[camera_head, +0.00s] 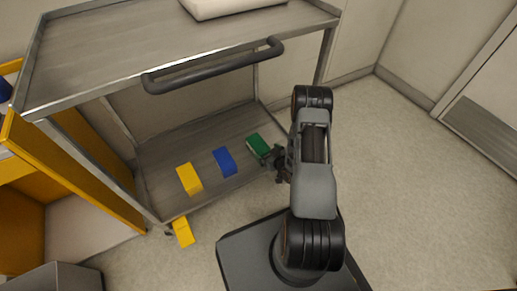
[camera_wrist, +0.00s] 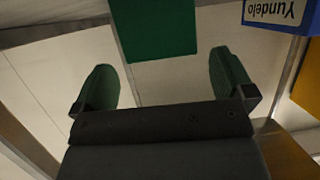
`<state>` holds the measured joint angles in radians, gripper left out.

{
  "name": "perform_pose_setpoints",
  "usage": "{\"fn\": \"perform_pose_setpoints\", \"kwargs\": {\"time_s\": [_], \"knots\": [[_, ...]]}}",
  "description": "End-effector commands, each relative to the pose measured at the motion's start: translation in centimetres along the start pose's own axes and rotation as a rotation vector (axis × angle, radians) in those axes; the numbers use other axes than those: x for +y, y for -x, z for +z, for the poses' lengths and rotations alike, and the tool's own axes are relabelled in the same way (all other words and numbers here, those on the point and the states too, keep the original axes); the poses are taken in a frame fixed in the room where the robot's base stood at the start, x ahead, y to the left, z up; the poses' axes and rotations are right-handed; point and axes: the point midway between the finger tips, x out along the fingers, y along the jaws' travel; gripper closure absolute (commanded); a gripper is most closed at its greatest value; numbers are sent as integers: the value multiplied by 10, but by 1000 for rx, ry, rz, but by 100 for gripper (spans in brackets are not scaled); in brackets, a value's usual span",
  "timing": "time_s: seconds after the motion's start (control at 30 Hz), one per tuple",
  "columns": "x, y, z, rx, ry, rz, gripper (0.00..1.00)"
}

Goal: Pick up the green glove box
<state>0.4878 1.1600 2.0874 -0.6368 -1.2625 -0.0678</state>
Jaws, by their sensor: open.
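The green glove box (camera_head: 258,145) lies on the lower shelf of the metal cart, at the right end of a row of boxes. In the wrist view the green box (camera_wrist: 152,28) shows at the top centre, beyond my fingertips and roughly in line with the space between them. My gripper (camera_head: 277,158) is at the cart's right side, close to the green box, partly hidden by my arm in the head view. In the wrist view my gripper (camera_wrist: 163,75) is open, with nothing between its two fingers.
A blue box (camera_head: 225,161) and a yellow box (camera_head: 189,179) lie left of the green one on the lower shelf (camera_head: 160,153). The cart's upper shelf and black handle (camera_head: 215,65) are above. An open yellow cabinet (camera_head: 70,170) stands left. Floor at right is clear.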

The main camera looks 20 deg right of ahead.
Motion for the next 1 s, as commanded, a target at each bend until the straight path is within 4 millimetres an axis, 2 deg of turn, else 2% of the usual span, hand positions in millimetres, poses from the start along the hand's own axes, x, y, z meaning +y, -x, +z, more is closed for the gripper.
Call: {"fn": "perform_pose_setpoints", "kwargs": {"time_s": [0.33,0.6,1.0], "knots": [[-2,-44,2,2,2,1,0],[-2,-46,0,0,-1,1,1],[-2,-46,0,0,-1,1,39]]}}
